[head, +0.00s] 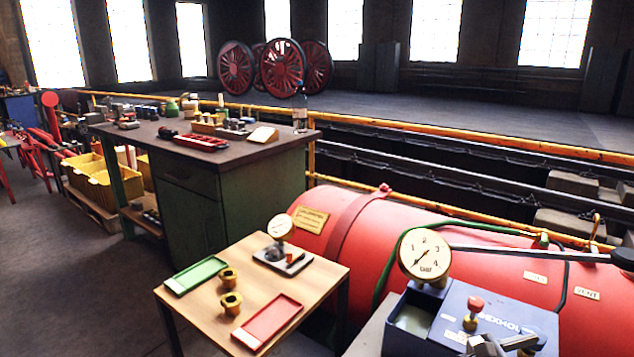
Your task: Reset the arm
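Neither of my grippers can be made out in the head view. A blue pump box (458,312) with an open tank stands at the bottom right. It carries a round dial gauge (425,256) and a red knob (475,304). A long grey lever (530,251) with a black knob (622,259) lies nearly level above it. A metal fitting (487,346) at the bottom edge is cut off. The small wooden table (226,303) holds a green tray (195,275), a red tray (267,322), two brass fittings (230,303) and a dark tray (283,264) with a gauge (281,228).
A red boiler (345,222) lies behind the table and the pump. A green workbench (190,205) with parts and tools stands at the left, near yellow crates (112,187). A yellow rail (400,126) edges the pit. Floor (55,270) at the left is clear.

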